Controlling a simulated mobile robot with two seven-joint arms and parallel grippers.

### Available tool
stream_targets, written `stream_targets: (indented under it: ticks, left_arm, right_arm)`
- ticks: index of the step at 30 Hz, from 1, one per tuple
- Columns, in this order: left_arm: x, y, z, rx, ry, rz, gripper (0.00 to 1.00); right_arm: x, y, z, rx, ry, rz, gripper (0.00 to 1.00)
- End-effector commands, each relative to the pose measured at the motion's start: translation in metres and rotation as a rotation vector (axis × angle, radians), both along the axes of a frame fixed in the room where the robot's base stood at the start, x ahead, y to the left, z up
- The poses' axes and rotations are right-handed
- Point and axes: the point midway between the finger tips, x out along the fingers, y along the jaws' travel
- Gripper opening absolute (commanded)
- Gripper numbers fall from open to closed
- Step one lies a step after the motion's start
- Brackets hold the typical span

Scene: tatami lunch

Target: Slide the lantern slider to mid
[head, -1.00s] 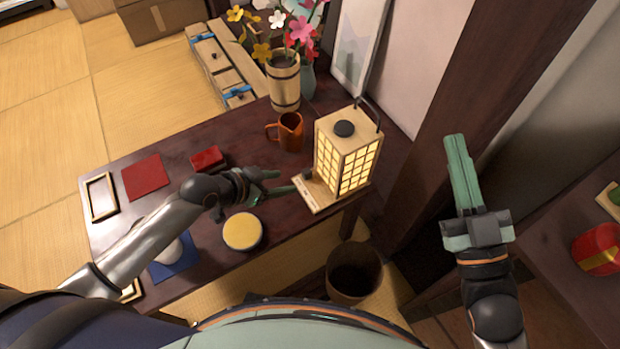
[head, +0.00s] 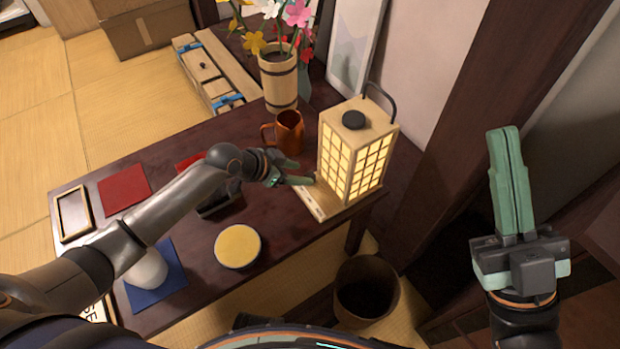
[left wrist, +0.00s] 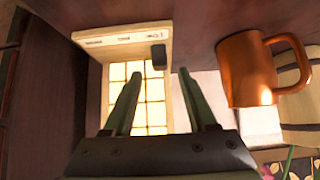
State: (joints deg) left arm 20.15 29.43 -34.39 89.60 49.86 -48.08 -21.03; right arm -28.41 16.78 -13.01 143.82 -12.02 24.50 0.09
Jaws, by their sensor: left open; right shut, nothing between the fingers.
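The lantern (head: 357,150) is a lit wooden box with glowing grid panels, upright at the table's right end. Its base has a pale label strip (left wrist: 120,38) with three small marks, too small to read. The dark slider knob (left wrist: 158,57) is at the strip's right end in the left wrist view; in the head view I cannot make it out behind my fingers. My left gripper (head: 302,170) is open beside the lantern base. In the left wrist view its fingertips (left wrist: 160,78) are on either side of the knob's line, seemingly short of it. My right gripper (head: 508,182) is shut and empty, away to the right.
A copper mug (head: 289,132) stands close behind my left gripper, with a flower bucket (head: 278,80) beyond. A yellow-topped round tin (head: 238,246) is nearer me on the dark table (head: 190,275). A dark post (head: 480,110) rises right of the lantern.

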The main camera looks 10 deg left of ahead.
Motion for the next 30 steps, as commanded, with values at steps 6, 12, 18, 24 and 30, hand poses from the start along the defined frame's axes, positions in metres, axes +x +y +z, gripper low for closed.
stream_targets:
  ticks: [6,12,18,24,30]
  left_arm:
    - [0.019,-0.019,-0.029,0.000,-0.001,-0.001,0.57]
    - [0.025,-0.025,-0.036,0.001,0.000,-0.001,0.57]
    - [0.026,-0.026,-0.036,0.001,0.000,-0.001,0.57]
    - [0.026,-0.026,-0.036,0.001,0.000,-0.001,0.44]
    - [0.026,-0.025,-0.036,0.001,-0.001,0.000,0.21]
  right_arm:
    - [0.000,0.002,-0.021,0.015,0.015,0.020,0.00]
    - [0.001,0.002,-0.026,0.023,0.025,0.029,0.00]
    - [0.001,0.002,-0.026,0.023,0.028,0.030,0.00]
    - [0.001,0.003,-0.026,0.019,0.027,0.031,0.00]
    - [0.001,0.003,-0.026,0.017,0.027,0.032,0.00]
